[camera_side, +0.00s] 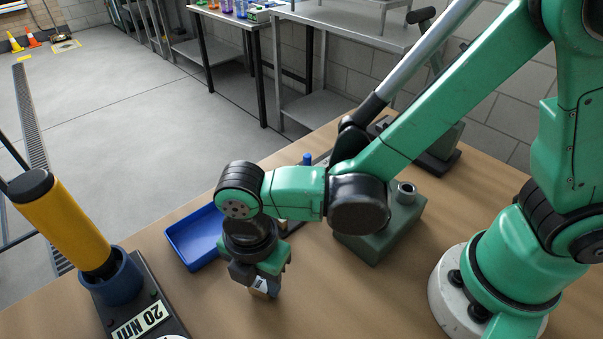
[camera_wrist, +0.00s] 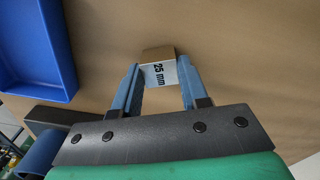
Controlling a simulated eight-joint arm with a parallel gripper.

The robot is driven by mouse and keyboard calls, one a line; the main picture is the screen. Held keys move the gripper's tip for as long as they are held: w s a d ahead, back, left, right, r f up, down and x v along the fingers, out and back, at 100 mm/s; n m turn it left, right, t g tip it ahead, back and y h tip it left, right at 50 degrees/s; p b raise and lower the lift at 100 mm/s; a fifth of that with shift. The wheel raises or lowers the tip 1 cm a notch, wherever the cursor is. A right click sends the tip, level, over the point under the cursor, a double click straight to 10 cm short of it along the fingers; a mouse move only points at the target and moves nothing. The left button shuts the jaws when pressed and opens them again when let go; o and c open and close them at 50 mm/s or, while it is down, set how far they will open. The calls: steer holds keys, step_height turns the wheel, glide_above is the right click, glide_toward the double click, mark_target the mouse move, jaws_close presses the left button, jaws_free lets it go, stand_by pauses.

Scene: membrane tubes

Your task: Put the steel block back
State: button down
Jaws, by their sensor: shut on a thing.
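A small block with a white face marked "25 mm" (camera_wrist: 158,74) sits between the two blue-grey fingers of my gripper (camera_wrist: 160,84) in the wrist view. Its upper face looks brown, like the table; it may be the steel block. My gripper (camera_side: 264,283) is shut on it. In the side view, the block (camera_side: 266,289) shows only partly below the fingers, low over the table. I cannot tell whether it touches the table.
A blue tray (camera_side: 184,261) lies behind and left of my gripper; it also shows in the wrist view (camera_wrist: 62,95). A yellow-handled tool (camera_side: 65,225) stands in a blue cup at left. A green-grey block (camera_side: 376,248) stands at right. The table front is clear.

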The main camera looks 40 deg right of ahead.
mark_target(261, 281)
steer(key=shift+f, duration=0.15)
steer(key=shift+c, duration=2.3)
jaws_free()
step_height(261, 281, up, 12)
steer(key=w+d+m+t, duration=0.3)
steer(key=d+m+t, duration=0.4)
steer(key=d+m, duration=1.3)
steer(key=shift+w+d+r+m, duration=0.15)
steer(key=shift+d+r+m, duration=0.1)
steer(key=shift+m, duration=0.95)
steer(key=shift+a, duration=0.1)
